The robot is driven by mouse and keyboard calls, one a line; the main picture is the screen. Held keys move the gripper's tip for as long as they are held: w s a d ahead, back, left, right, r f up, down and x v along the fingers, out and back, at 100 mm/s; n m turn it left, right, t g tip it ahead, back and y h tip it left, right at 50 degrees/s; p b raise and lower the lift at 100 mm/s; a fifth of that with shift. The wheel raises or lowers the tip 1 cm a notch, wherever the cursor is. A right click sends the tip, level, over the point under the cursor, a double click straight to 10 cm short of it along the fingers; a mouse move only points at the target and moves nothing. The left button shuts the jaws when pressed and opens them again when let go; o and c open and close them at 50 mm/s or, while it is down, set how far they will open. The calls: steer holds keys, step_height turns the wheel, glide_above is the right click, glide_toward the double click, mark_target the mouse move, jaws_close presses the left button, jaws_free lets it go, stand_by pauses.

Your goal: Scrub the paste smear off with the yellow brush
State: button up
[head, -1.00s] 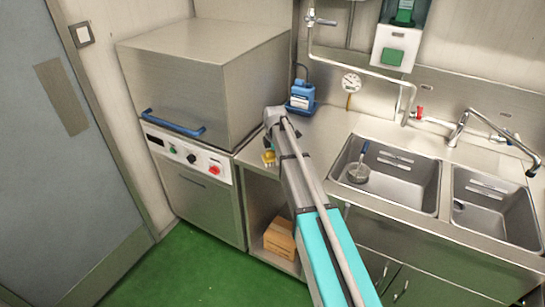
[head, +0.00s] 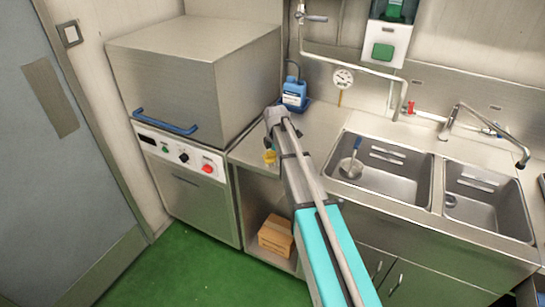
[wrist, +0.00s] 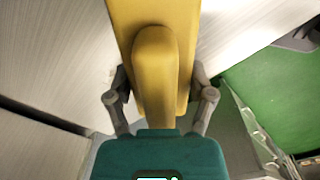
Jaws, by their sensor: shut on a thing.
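The yellow brush (wrist: 156,60) is between the two fingers of my gripper (wrist: 160,100) in the wrist view, and the gripper is shut on it. In the head view only a small yellow part of the brush (head: 270,157) shows, under the end of my arm by the left front of the steel counter (head: 318,128). The gripper there is mostly hidden by my arm. The brush's bristles are not visible, and I cannot tell if it touches the counter. I cannot make out a paste smear in either view.
A steel dishwasher (head: 190,75) stands left of the counter. Two sink basins (head: 405,180) lie to the right. A cardboard box (head: 276,235) is on the shelf below. The green floor (head: 190,270) is clear in front.

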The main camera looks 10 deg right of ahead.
steer(key=shift+s+d, duration=0.1)
steer(key=shift+d, duration=0.05)
steer(key=shift+s+d, duration=0.5)
steer(key=shift+d, duration=0.2)
steer(key=shift+s+d, duration=0.5)
steer(key=shift+d, duration=0.15)
stand_by(0.4)
steer(key=shift+w+a, duration=0.55)
steer(key=shift+a, duration=0.2)
steer(key=shift+w+a, duration=0.55)
steer(key=shift+a, duration=0.15)
steer(key=shift+w+a, duration=0.1)
steer(key=shift+a, duration=0.05)
steer(key=shift+w+a+f, duration=0.1)
steer(key=shift+w+a, duration=0.4)
steer(key=shift+a, duration=0.15)
steer(key=shift+w+a, duration=0.45)
steer(key=shift+a, duration=0.2)
steer(key=shift+w+a, duration=0.1)
